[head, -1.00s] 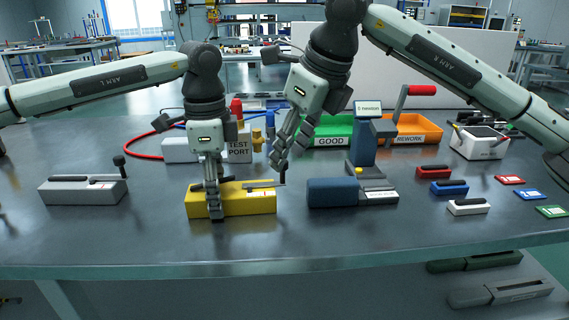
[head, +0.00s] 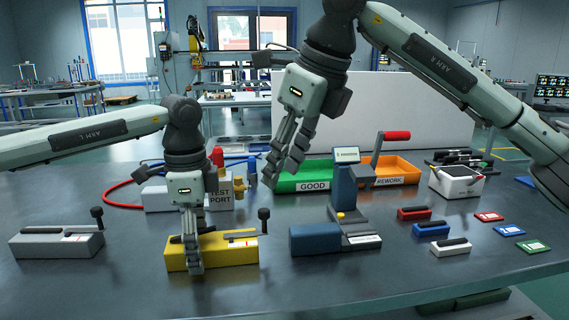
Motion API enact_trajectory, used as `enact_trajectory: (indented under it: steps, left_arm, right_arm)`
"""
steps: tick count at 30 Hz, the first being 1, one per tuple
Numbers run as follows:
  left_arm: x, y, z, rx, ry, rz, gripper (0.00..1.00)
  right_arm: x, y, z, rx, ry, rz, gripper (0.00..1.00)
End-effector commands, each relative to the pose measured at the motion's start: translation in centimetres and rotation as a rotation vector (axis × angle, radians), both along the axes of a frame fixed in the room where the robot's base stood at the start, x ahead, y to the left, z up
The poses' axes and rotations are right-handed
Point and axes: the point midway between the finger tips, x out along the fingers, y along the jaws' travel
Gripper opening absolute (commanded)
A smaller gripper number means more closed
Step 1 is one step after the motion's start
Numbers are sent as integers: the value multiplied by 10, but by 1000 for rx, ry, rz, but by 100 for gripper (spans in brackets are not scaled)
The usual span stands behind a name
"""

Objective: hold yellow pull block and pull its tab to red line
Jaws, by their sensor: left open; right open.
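The yellow pull block (head: 220,256) lies on the table in the head view. A white strip with a red mark (head: 242,241) is on its top. Its tab, a dark post with a round black knob (head: 263,214), stands upright at the right end. My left gripper (head: 194,262) points down at the block's left half, with a finger in front of its near face. It is open; its far finger is mostly hidden, so contact is unclear. My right gripper (head: 280,172) is open and empty, above and slightly right of the knob, apart from it.
A grey block (head: 55,245) with a similar knob lies left. A blue-and-grey fixture (head: 318,239) stands right of the yellow block. Behind are the test port (head: 219,198), a red hose (head: 122,186), a green GOOD bin (head: 300,178) and an orange REWORK bin (head: 400,168).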

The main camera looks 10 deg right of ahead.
Motion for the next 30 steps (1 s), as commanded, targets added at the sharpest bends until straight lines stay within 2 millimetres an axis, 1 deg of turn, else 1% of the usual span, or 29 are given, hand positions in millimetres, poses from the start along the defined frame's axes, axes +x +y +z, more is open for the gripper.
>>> enact_trajectory:
  steps: [5, 8, 11, 18, 21, 25, 30]
  left_arm:
    - [0, 0, 0, 0, 0, 0, 72]
    - [0, 0, 6, 0, -1, 0, 72]
    - [1, 0, 20, 0, -3, 0, 72]
    - [1, 0, 72, -1, -4, 1, 72]
    - [0, -1, 91, 0, -3, 0, 72]
    - [0, 0, 109, 0, -2, 0, 72]
    - [0, 1, 120, 0, 1, 0, 72]
  right_arm:
    - [0, 0, 0, 0, 0, 0, 41]
    - [0, 0, 0, 0, 0, 0, 41]
    - [0, 0, 0, 0, 0, 0, 41]
    - [0, 0, 0, 0, 0, 0, 41]
    - [0, 0, 0, 0, 0, 0, 41]
    - [0, 0, 0, 0, 0, 0, 41]
    - [0, 0, 0, 0, 0, 0, 41]
